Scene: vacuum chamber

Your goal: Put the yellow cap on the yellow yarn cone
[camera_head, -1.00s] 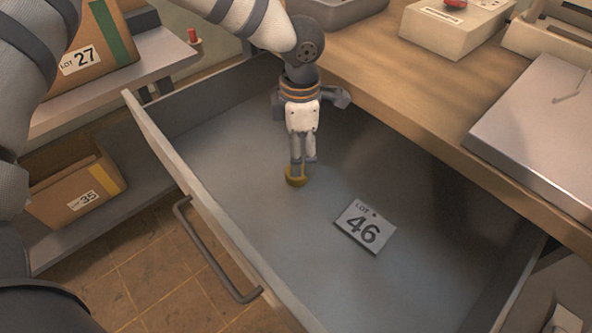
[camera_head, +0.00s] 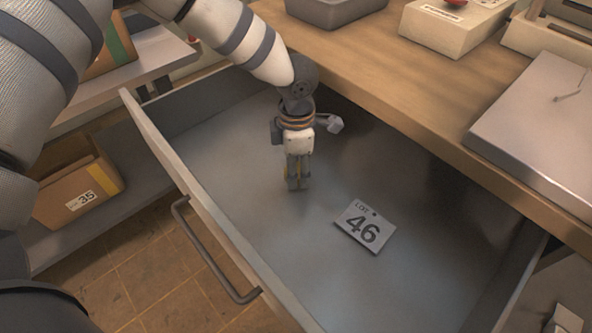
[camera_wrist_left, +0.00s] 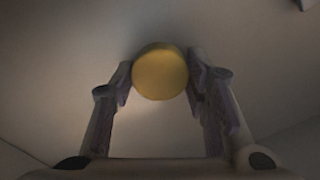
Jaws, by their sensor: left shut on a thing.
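The yellow cap shows in the left wrist view as a round, dull yellow face (camera_wrist_left: 160,74) between the two fingertips. My left gripper (camera_head: 298,184) points down into the open drawer (camera_head: 225,150) and is shut on the cap. In the head view the fingers hide most of the cap, with only a little yellow showing by them. I cannot tell if the cap still touches the drawer floor. The yellow yarn cone is not seen in either view. My right gripper is not in view.
A plate marked LOT 46 (camera_head: 365,227) lies in the drawer, right of the gripper. Drawer walls surround the hand. A wooden worktop (camera_head: 400,85) is behind, with a grey tray (camera_head: 335,12) and pale box (camera_head: 455,28). Cartons stand on shelves at left, one marked 35 (camera_head: 78,190).

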